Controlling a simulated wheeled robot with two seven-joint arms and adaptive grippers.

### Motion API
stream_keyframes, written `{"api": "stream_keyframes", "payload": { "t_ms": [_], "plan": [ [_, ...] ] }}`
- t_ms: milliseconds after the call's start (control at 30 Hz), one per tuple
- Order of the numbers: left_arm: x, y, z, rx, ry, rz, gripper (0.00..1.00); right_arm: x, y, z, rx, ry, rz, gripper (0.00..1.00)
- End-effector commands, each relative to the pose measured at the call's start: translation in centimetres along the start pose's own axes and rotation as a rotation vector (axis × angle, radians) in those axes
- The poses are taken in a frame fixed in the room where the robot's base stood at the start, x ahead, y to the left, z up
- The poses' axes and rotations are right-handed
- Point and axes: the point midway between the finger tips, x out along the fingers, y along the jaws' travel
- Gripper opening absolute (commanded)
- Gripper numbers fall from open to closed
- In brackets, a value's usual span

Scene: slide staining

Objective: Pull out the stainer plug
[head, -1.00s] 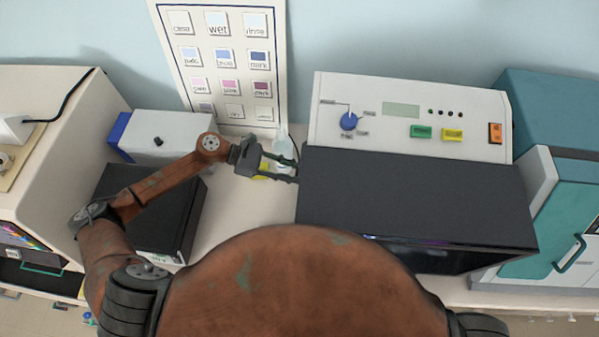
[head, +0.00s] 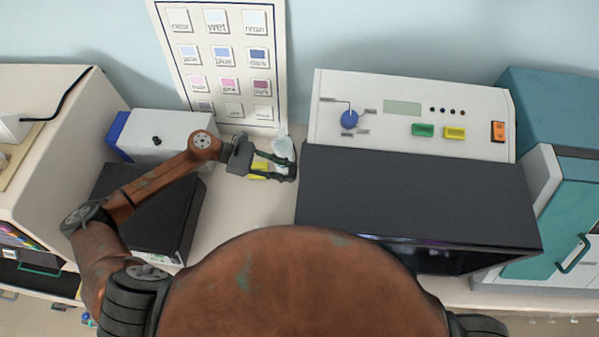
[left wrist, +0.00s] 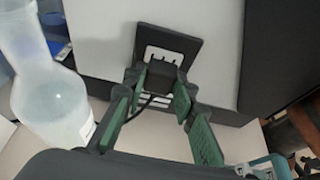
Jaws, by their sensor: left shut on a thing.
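The stainer (head: 415,195) is the white-and-black machine right of centre in the head view, with knob and buttons on its panel. In the left wrist view its side carries a black socket plate (left wrist: 188,47) with a pale slotted face. My left gripper (head: 290,168) is beside the stainer's left side. In the left wrist view my left gripper (left wrist: 160,84) is shut on the black plug (left wrist: 153,79), its cable hanging below. The plug is in front of the socket's lower part, with slots showing above it. I cannot tell whether its prongs are clear. My right gripper is out of view.
A translucent bottle (head: 282,149) stands close behind my left fingers, and it also shows at the left of the left wrist view (left wrist: 52,95). A yellow item (head: 258,168) lies by the gripper. A black box (head: 160,225) is under my left arm. A teal-and-white machine (head: 560,205) stands right.

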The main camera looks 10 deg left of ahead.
Motion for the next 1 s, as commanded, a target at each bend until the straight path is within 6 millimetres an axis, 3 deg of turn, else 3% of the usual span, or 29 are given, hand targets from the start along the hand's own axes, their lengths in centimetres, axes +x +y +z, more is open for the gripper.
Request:
{"api": "stream_keyframes", "payload": {
  "t_ms": [1000],
  "plan": [
    [-3.4, 0.0, -1.5, -0.001, 0.0, 0.0, 0.0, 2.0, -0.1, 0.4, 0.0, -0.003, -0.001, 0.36]
  ]
}}
